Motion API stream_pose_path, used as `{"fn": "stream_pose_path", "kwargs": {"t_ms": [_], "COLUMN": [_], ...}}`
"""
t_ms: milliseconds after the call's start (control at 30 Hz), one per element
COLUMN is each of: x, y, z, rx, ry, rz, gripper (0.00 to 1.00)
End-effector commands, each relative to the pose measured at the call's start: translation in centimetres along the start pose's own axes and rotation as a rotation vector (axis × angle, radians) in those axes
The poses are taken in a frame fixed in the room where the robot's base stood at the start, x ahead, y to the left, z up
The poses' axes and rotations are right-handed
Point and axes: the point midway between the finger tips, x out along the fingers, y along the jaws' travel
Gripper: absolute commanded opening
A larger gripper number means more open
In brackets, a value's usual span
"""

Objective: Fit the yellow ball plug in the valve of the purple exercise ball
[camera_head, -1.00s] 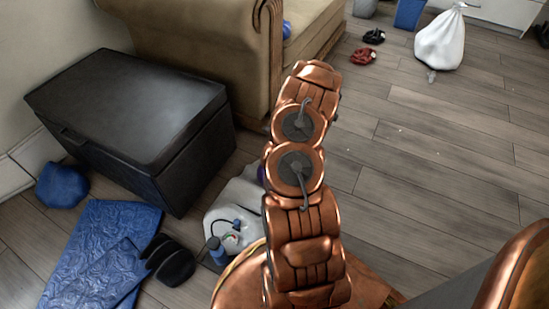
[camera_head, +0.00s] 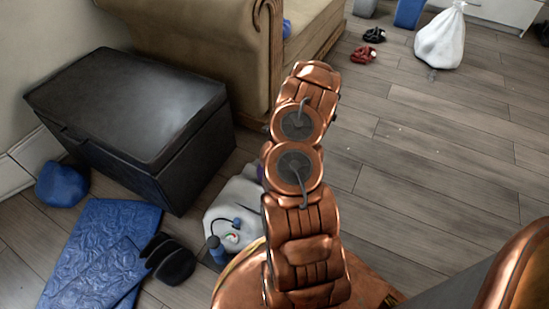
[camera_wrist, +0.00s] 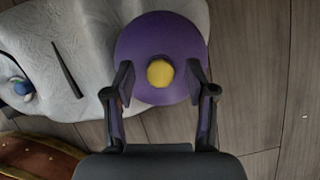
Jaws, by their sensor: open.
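The purple exercise ball (camera_wrist: 135,40) shows round in the wrist view, on or against a pale grey item. The yellow ball plug (camera_wrist: 160,73) appears as a small rounded disc over the ball's near part. My gripper (camera_wrist: 160,80) is open, with one finger left and one right of the plug, and gaps on both sides. The valve is not visible, and I cannot tell whether the plug sits in it or above it. In the head view my arm hides the gripper and plug; only a purple sliver of the ball (camera_head: 261,172) shows beside it.
A pale grey item with a blue pump-like part (camera_head: 222,228) lies left of my arm. A black chest (camera_head: 130,110), blue mat (camera_head: 95,255) and beige sofa (camera_head: 200,40) stand left. A white bag (camera_head: 440,42) is far right. Floor on the right is mostly clear.

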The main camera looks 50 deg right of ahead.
Motion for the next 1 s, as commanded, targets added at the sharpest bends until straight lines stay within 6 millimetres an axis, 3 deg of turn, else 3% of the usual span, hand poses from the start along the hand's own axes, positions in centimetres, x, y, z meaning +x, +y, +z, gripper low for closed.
{"fn": "stream_pose_path", "kwargs": {"t_ms": [167, 367, 1000], "x": [-0.2, -1.7, -9.8], "y": [0.0, -0.2, -0.1], "z": [0.0, 0.2, 0.0], "rx": [0.000, -0.001, -0.001], "ry": [-0.001, -0.003, 0.000], "rz": [0.000, -0.002, -0.001], "gripper": [0.56, 0.56, 0.56]}}
